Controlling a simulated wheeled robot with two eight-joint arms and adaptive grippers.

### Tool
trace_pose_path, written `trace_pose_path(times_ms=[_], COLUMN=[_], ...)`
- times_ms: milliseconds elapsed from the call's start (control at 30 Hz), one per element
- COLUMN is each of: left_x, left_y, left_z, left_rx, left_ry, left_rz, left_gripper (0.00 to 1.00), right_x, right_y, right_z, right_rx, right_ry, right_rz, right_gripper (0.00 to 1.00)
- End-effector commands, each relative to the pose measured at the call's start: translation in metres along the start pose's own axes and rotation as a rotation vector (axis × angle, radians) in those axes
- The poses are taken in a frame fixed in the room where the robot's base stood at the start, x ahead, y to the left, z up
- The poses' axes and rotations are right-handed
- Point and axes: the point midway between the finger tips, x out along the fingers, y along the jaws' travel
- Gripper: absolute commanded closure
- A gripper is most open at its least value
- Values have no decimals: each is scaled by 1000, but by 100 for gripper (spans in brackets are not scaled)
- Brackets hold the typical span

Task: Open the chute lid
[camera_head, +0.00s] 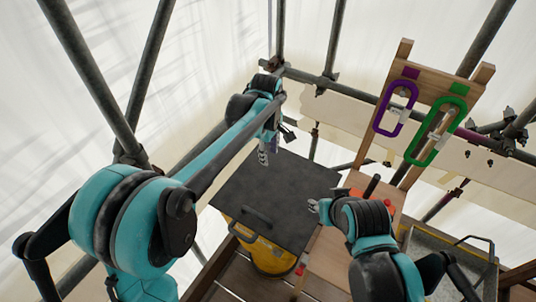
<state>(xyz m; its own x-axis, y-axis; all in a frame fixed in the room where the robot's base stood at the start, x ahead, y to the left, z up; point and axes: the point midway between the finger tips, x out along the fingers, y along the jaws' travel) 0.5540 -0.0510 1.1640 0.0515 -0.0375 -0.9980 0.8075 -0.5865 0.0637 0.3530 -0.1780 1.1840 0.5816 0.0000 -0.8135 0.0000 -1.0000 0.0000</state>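The chute lid (290,188) is a flat dark square panel lying closed on top of the yellow chute body (268,256). A black bar handle (256,216) sits on the lid near its front left edge. My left gripper (274,148) hangs over the lid's far edge, pointing down, apart from the handle. Its fingers look spread and hold nothing. My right gripper (313,206) is at the lid's right edge, with small spread fingertips pointing left and nothing between them. Whether it touches the lid is unclear.
A wooden rack (396,68) at the right carries a purple carabiner (379,122) and a green carabiner (411,157). A grey tray (425,246) stands at lower right. Scaffold poles (98,78) surround the wooden deck. A red-handled tool lies behind my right arm.

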Motion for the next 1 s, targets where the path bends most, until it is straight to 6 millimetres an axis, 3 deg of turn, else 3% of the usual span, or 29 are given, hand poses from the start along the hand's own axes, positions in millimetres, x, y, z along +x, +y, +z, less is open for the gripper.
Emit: trace_pose_path(times_ms=[400, 1000], left_x=[-29, -29], left_y=[10, 10], left_z=[0, 0], left_rx=[0, 0], left_ry=[0, 0], left_rz=[0, 0], left_gripper=[62, 62], right_x=[-18, -18], right_y=[0, 0], right_z=[-13, -12], right_rx=[0, 0], right_ry=[0, 0], right_rz=[0, 0], right_gripper=[60, 60])
